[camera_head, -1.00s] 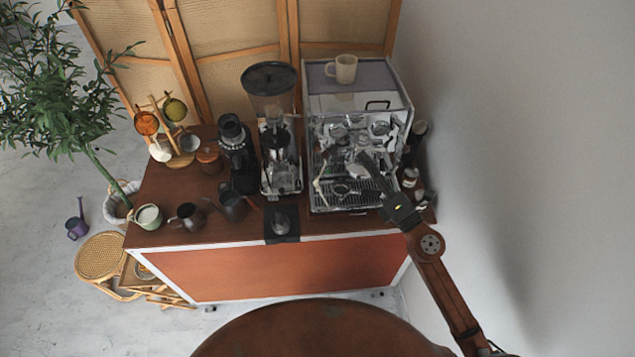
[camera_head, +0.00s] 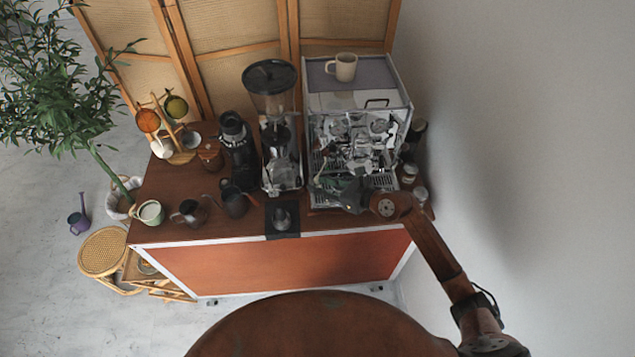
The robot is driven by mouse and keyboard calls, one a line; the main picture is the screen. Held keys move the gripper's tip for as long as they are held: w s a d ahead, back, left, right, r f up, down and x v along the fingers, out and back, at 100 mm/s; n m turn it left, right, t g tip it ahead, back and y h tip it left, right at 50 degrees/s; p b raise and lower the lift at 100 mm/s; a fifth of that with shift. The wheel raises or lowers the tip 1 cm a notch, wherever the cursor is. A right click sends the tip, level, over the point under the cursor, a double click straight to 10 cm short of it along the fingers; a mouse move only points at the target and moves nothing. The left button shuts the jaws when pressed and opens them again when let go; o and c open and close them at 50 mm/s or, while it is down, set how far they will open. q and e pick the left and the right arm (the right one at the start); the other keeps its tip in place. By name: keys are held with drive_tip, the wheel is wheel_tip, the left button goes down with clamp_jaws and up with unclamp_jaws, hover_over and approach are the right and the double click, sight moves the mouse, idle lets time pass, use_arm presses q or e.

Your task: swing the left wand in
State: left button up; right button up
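The espresso machine (camera_head: 357,97) stands at the right end of the cart, silver, with its front toward me. The left wand is a thin part at the left of its front; I cannot make it out clearly against the shiny metal. My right gripper (camera_head: 328,190) is at the lower left of the machine's front, low over the drip tray (camera_head: 381,181). Its arm comes in from the lower right. Its fingers are small and dark against the machine, and I cannot tell whether they are open or touch the wand. My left gripper is not in view.
A beige mug (camera_head: 343,66) stands on top of the machine. The grinder (camera_head: 272,125) is close to its left, with a tamper on a black mat (camera_head: 282,219) in front. Jars (camera_head: 415,180) stand at its right. Pitchers (camera_head: 234,199) and cups are farther left.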

drive_tip(key=shift+w+a+f, duration=0.25)
drive_tip(key=shift+a, duration=0.1)
clamp_jaws()
idle(0.6)
